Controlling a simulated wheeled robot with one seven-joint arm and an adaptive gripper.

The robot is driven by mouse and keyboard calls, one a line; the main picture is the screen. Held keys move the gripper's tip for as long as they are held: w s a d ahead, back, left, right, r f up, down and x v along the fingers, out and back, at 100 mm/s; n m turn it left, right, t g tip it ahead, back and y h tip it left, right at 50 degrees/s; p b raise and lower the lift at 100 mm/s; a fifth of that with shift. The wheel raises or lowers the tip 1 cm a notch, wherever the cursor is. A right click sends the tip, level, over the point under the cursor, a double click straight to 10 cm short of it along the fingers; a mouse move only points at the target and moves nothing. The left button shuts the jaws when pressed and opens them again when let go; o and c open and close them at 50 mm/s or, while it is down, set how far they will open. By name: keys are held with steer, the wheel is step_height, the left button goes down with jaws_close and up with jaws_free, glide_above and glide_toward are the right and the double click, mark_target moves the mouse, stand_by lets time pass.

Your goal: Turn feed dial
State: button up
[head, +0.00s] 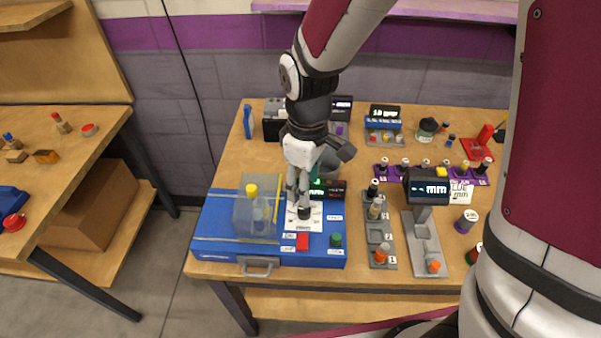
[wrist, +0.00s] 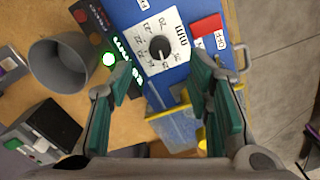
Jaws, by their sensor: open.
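The feed dial is a black round knob (wrist: 155,46) on a white plate (wrist: 165,27) with a printed scale, set in the blue machine (head: 215,225). In the head view the knob (head: 304,212) shows just below my gripper (head: 299,200). In the wrist view my gripper (wrist: 160,72) is open, its green-padded fingers apart with nothing between them. The knob lies a little ahead of the fingertips in that picture; I cannot tell the remaining height. The knob's exact pointer setting is too small to read. A lit green display (wrist: 127,58) sits beside the plate.
A red switch (head: 302,241) and a green knob (head: 336,240) sit at the machine's front. A clear cover (head: 255,215) with a yellow knob (head: 251,190) stands left of the dial. A grey cup (wrist: 72,65) stands behind the machine. Grey slotted tracks (head: 379,235) lie to the right.

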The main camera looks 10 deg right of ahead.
mark_target(306, 210)
step_height(306, 210, down, 9)
steer(key=shift+r, duration=0.1)
stand_by(0.4)
jaws_close()
